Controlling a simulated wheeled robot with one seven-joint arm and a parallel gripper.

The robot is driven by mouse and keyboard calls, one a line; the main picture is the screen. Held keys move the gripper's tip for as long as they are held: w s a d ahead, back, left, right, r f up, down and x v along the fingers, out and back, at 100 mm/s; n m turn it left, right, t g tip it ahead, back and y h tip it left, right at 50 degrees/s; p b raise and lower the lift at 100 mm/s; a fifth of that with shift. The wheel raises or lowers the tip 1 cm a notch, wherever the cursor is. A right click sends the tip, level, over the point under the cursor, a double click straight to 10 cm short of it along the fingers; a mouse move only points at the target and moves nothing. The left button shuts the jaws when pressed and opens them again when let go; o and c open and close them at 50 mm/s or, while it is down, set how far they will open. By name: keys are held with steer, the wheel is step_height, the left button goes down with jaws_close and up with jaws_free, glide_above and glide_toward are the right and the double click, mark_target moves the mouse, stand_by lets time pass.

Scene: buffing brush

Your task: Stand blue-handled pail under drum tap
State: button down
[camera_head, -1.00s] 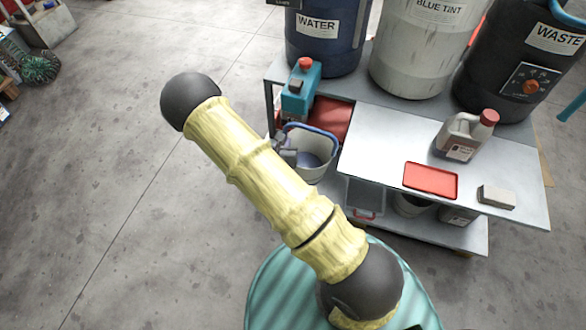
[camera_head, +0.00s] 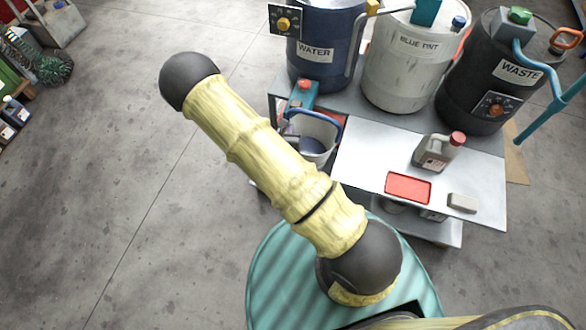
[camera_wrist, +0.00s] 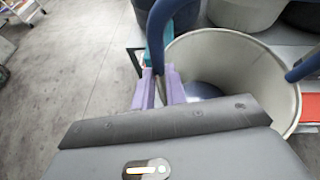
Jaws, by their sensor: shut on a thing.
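The pale pail with its blue handle (camera_head: 312,138) is left of the white worktop in the head view, in front of the blue WATER drum (camera_head: 322,45). Its open mouth (camera_wrist: 285,90) fills the right of the wrist view. My gripper (camera_wrist: 160,85) has purple fingers shut on the pail at its left side, where the blue handle comes down by the rim. The pail looks roughly upright. My arm hides part of it in the head view, and its base is hidden. A yellow-knobbed box (camera_head: 285,22) is on the WATER drum, and a grey pipe (camera_head: 358,45) hangs beside it.
The BLUE TINT drum (camera_head: 410,65) and black WASTE drum (camera_head: 490,90) stand to the right. A teal can (camera_head: 301,98) is just behind the pail. The worktop (camera_head: 365,140) holds a jug (camera_head: 437,152), red tray (camera_head: 408,187) and block (camera_head: 462,203). The floor (camera_head: 110,150) at left is clear.

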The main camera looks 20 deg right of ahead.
steer(key=s+r+p, duration=0.3)
steer(key=r+p, duration=2.1)
steer(key=r, duration=0.2)
steer(key=shift+p, duration=0.4)
steer(key=shift+f, duration=0.1)
steer(key=shift+d, duration=0.1)
